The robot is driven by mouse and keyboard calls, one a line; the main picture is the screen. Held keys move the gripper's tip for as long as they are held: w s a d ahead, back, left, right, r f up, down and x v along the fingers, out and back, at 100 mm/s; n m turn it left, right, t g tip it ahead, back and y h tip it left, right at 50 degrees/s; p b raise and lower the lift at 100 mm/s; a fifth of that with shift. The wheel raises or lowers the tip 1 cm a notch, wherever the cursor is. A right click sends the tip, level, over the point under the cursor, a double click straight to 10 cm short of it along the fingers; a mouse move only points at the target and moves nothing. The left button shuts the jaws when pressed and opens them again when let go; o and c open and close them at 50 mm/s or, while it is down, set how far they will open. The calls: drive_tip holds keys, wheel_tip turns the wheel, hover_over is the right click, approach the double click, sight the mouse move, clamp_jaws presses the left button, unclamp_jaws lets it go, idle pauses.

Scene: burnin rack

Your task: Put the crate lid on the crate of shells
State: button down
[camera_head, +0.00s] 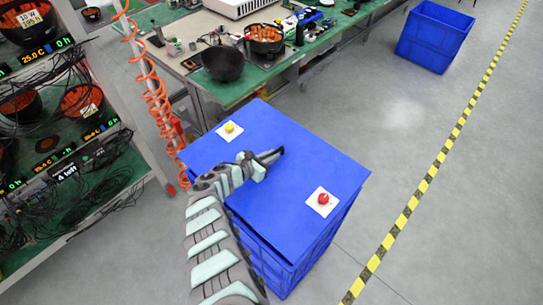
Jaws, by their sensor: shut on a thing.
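The crate lid (300,152) is a flat blue panel with a yellow knob and a red knob, each on a white square, at opposite corners. It lies over the blue crate (290,262) and hides the crate's opening and the shells inside. The lid's near and right edges look close to the crate's rim; I cannot tell whether it rests fully on it. My gripper (268,160) is over the middle of the lid, shut on it at a dark part there. The exact grip is hard to make out.
A second blue crate (434,38) stands on the floor at the back right. A green-topped workbench (225,92) with bowls and tools is behind. A rack (85,190) with cables and an orange coiled hose (158,100) are at the left. The floor at right is clear.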

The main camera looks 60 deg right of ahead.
sight(248, 185)
drive_tip(key=shift+f+b, duration=1.95)
drive_tip(key=shift+f, duration=0.25)
drive_tip(key=shift+d+f+b, duration=0.1)
drive_tip(key=shift+f+b, duration=2.95)
drive_tip(key=shift+b, duration=0.05)
drive_tip(key=c, duration=1.6)
unclamp_jaws()
drive_tip(key=shift+w, duration=0.1)
drive_tip(key=shift+o, duration=1.2)
drive_tip(key=p+v, duration=0.3)
drive_tip(key=v, duration=0.8)
drive_tip(key=shift+p, duration=0.35)
